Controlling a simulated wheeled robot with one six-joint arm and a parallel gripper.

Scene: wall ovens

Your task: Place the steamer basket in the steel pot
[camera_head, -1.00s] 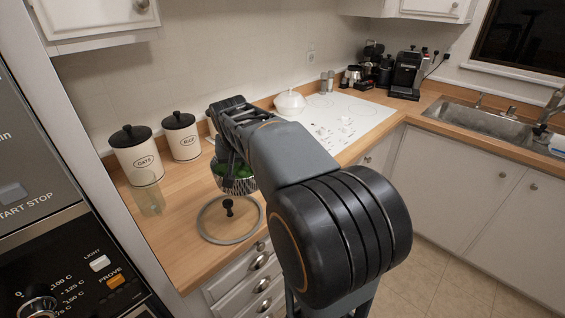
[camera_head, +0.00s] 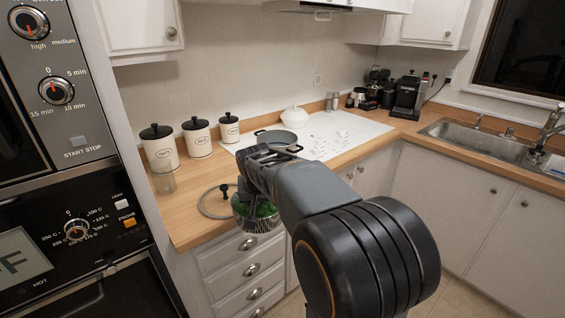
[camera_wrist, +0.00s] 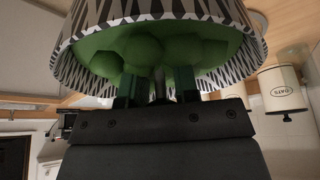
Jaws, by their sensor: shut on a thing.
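The steamer basket (camera_head: 262,224) has perforated silvery sides and green round pieces inside. It hangs below my gripper, in front of the counter edge by the drawers in the head view. In the wrist view, the basket (camera_wrist: 75,65) fills the top, and my gripper (camera_wrist: 158,88) is shut on its thin central post among the green pieces. The fingertips are hidden behind my arm in the head view.
A glass lid with a black knob (camera_head: 203,211) lies on the counter left of the basket. Three canisters (camera_head: 197,138) and a glass jar (camera_head: 164,182) stand along the wall. A white lidded dish (camera_head: 294,117) is behind the pot. Wall ovens (camera_head: 60,150) rise at left.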

